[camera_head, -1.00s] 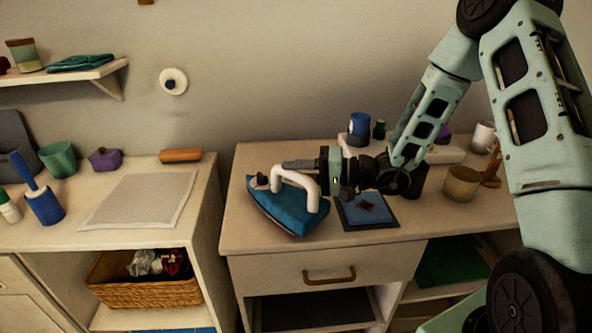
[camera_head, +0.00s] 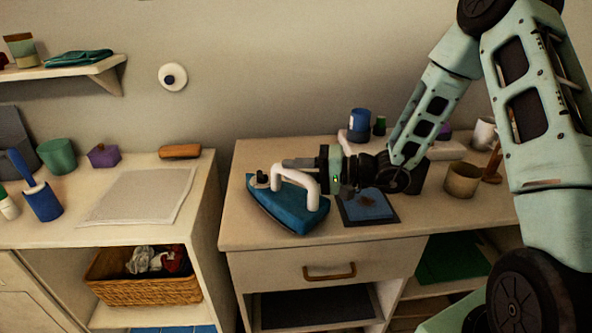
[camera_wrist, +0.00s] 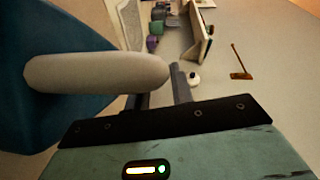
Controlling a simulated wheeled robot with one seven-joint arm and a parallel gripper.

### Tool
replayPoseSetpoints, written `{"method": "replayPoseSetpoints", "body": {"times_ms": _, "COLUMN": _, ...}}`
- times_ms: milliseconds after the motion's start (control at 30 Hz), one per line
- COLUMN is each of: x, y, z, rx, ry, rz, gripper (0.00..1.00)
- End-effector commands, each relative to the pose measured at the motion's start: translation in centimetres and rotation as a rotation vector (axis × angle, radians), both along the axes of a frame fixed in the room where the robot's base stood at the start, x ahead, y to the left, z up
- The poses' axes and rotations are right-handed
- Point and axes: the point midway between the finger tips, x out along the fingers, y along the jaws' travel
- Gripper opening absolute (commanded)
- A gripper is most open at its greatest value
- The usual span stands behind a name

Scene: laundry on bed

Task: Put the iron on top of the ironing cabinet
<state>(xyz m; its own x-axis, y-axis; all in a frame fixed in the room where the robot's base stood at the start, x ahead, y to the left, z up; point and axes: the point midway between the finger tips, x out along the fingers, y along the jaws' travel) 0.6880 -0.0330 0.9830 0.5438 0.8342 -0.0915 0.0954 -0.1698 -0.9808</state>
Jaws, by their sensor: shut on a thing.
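The iron (camera_head: 285,205), with a blue body and white handle, is at the left end of the right-hand wooden cabinet's top (camera_head: 240,225). I cannot tell whether its base touches the surface. My gripper (camera_head: 300,163) reaches in from the right and is shut on the iron's handle. In the wrist view the pale handle (camera_wrist: 95,72) and blue body (camera_wrist: 60,35) lie close by my gripper (camera_wrist: 160,95); the exact contact is hidden. The left-hand cabinet top bears a pale flat mat (camera_head: 140,195), perhaps an ironing pad; nothing labels which cabinet is the ironing one.
A blue pad with a brown mark (camera_head: 370,207) lies right of the iron. Cups and a blue container (camera_head: 359,125) stand behind and right. The left top also holds a green cup (camera_head: 57,156), purple pot (camera_head: 103,155) and brown roller (camera_head: 180,151). A gap separates the cabinets.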

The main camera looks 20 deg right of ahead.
Motion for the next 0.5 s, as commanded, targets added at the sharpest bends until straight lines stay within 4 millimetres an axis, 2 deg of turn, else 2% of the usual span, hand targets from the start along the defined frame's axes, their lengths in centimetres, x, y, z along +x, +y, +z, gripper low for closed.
{"method": "replayPoseSetpoints", "body": {"times_ms": 167, "x": 0.05, "y": 0.05, "z": -0.12, "rx": 0.003, "ry": -0.006, "rz": 0.001, "gripper": 0.00}}
{"method": "replayPoseSetpoints", "body": {"times_ms": 200, "x": 0.04, "y": 0.05, "z": -0.03, "rx": 0.003, "ry": -0.006, "rz": 0.001, "gripper": 0.32}}
{"method": "replayPoseSetpoints", "body": {"times_ms": 267, "x": 0.04, "y": 0.05, "z": -0.04, "rx": 0.003, "ry": -0.004, "rz": 0.001, "gripper": 0.48}}
{"method": "replayPoseSetpoints", "body": {"times_ms": 500, "x": -0.03, "y": -0.04, "z": -0.36, "rx": -0.002, "ry": 0.004, "rz": -0.001, "gripper": 0.49}}
